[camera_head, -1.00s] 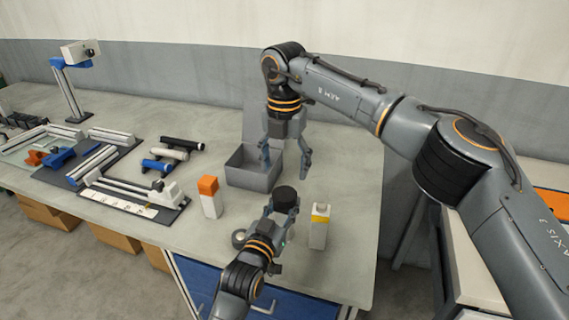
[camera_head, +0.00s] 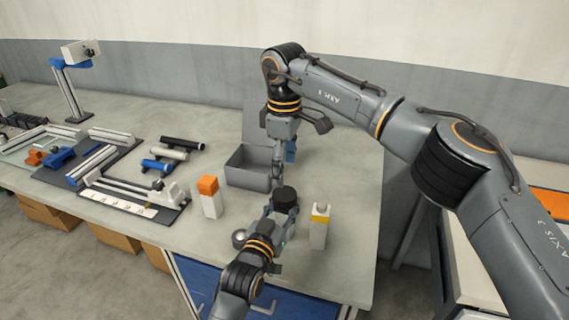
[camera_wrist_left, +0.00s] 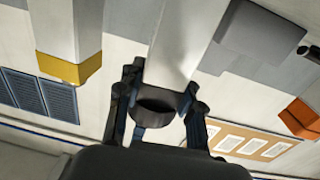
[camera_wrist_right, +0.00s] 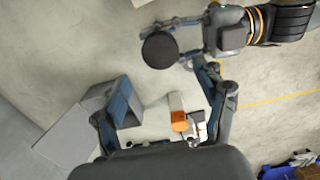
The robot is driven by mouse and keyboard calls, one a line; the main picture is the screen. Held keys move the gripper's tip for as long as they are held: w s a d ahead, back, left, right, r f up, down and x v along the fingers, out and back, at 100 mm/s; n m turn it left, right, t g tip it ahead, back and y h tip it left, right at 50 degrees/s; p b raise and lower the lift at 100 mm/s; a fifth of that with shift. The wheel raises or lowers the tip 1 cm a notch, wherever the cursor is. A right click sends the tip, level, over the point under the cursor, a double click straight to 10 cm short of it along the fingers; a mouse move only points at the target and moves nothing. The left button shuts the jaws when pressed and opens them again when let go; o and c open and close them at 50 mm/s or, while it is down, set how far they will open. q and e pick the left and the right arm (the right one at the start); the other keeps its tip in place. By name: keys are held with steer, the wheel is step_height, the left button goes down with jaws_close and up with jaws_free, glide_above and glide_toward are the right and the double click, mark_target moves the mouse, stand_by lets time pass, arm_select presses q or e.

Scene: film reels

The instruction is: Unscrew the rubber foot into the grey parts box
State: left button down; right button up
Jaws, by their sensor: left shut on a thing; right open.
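The black rubber foot (camera_head: 285,196) is a short dark cylinder on top of a white post (camera_wrist_left: 182,45). My left gripper (camera_wrist_left: 157,104) is shut on the post at the foot, with one finger on each side; the exact contact is hard to see. In the right wrist view the foot (camera_wrist_right: 159,50) shows as a round black disc. My right gripper (camera_head: 284,166) is open and empty, pointing down beyond the foot, beside the box. The grey parts box (camera_head: 235,176) stands open behind the foot, partly hidden by my right gripper.
An orange-topped white block (camera_head: 210,197) stands left of my left gripper, a yellow-banded white block (camera_head: 319,226) right of it. A small round grey thing (camera_head: 239,238) lies close by. Rollers (camera_head: 173,153) and film gear fill the table's left side; its right side is clear.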

mark_target(284, 193)
step_height(284, 193, down, 8)
steer(key=shift+r, duration=0.1)
stand_by(0.4)
